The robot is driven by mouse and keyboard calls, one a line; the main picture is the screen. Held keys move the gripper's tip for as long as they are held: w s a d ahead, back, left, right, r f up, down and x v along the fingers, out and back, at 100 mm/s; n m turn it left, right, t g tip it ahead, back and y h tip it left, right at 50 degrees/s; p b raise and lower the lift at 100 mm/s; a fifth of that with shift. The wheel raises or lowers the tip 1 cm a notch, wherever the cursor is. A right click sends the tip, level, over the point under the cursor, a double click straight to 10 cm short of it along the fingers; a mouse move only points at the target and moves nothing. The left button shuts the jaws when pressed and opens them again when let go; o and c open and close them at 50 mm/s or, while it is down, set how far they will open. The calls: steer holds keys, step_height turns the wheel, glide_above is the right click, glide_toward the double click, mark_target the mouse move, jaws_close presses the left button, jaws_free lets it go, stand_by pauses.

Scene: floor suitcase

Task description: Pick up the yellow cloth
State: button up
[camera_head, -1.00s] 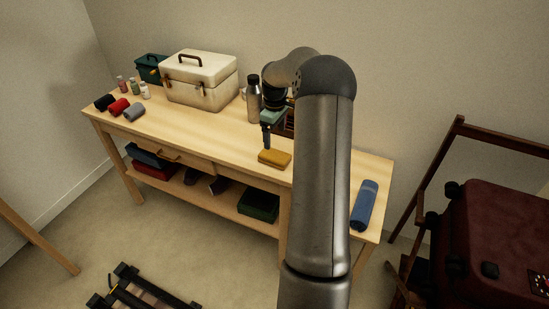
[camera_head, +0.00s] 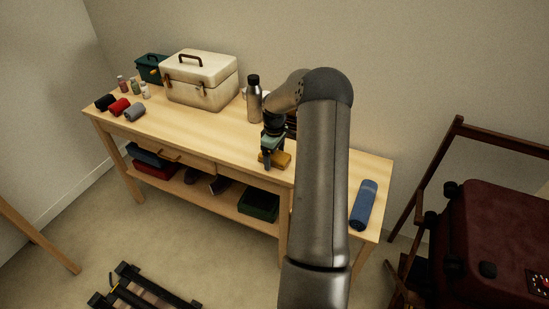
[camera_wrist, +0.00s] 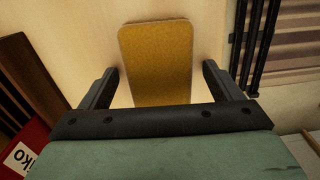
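The yellow cloth (camera_head: 281,159) is a small, flat, folded rectangle lying near the front edge of the wooden table. It also shows in the wrist view (camera_wrist: 156,62), with its near end between the two fingers. My gripper (camera_head: 268,163) is over the cloth in the head view and hides part of it. In the wrist view my gripper (camera_wrist: 160,82) is open, one finger on each side of the cloth with a gap on both sides. Whether the fingertips touch the table cannot be told.
A metal bottle (camera_head: 254,98) stands behind the gripper, and a cream metal box (camera_head: 199,80) is at the back left. A blue rolled cloth (camera_head: 364,203) lies at the table's right end. Red (camera_head: 119,107) and grey (camera_head: 134,112) rolls lie at the left. The table's middle left is clear.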

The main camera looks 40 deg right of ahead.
mark_target(275, 155)
steer(key=c, duration=1)
steer(key=shift+r, duration=0.1)
steer(key=shift+r, duration=0.5)
steer(key=r, duration=0.2)
steer(key=shift+s+r, duration=0.2)
steer(key=shift+r, duration=0.1)
steer(key=s+a+r+b, duration=0.1)
steer(key=s+a+r, duration=0.5)
steer(key=s+r, duration=0.3)
steer(key=s, duration=0.3)
steer(key=shift+a+b, duration=0.2)
steer(key=shift+b, duration=0.15)
steer(key=shift+o, duration=0.4)
steer(key=shift+r, duration=0.1)
